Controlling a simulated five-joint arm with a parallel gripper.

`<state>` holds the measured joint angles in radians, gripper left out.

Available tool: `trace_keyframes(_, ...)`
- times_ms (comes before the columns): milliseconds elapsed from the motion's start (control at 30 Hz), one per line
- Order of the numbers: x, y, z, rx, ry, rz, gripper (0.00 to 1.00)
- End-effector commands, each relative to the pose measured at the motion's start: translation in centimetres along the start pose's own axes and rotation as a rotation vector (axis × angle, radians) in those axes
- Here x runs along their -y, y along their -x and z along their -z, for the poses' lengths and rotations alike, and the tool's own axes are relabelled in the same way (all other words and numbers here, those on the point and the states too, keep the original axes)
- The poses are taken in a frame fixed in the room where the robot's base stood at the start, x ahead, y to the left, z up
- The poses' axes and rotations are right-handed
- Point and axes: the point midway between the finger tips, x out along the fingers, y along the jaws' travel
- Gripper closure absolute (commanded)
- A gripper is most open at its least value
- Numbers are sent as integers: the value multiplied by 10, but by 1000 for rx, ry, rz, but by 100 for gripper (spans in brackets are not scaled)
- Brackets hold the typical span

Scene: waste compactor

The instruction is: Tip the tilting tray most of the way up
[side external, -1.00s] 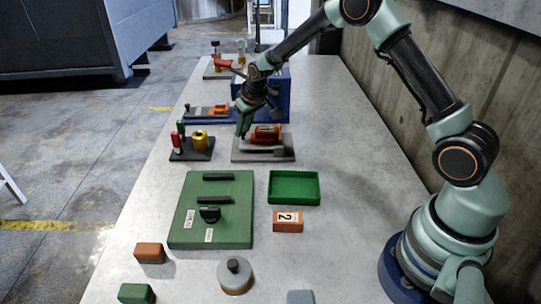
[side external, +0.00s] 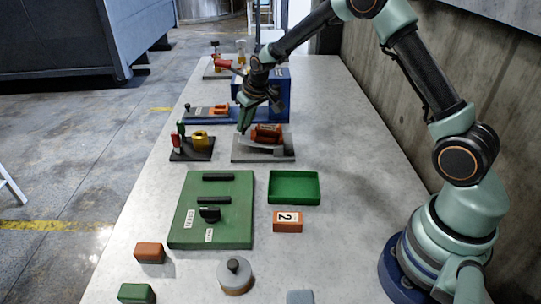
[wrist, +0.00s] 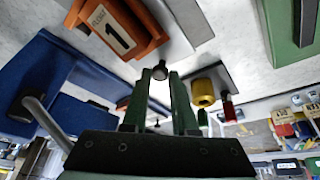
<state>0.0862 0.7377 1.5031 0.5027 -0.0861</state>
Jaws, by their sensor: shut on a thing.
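The tilting tray (side external: 263,149) is a grey plate on a darker grey base (side external: 240,156), past the middle of the table. It looks slightly tilted, its left end a little raised. My gripper (side external: 244,128) is at the tray's left end. In the wrist view my gripper (wrist: 161,80) is shut on a dark round knob (wrist: 159,71) at the tray's end. The fingers partly hide the knob's stem.
A stand with a yellow cylinder (side external: 201,138) and red and green pegs is left of the tray. A blue machine (side external: 274,95) stands behind. A green bin (side external: 294,187), a green panel (side external: 225,225) and an orange block labelled 2 (side external: 287,222) are in front.

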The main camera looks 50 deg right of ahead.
Motion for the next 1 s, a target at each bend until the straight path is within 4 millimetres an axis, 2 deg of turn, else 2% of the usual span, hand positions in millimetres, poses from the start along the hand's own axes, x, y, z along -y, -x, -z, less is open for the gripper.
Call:
trace_keyframes(33,-9,2,-5,12,-12,-5,100)
trace_keyframes(600,-23,24,-13,24,-12,-14,100)
trace_keyframes(1000,-31,33,-18,28,-11,-19,100)
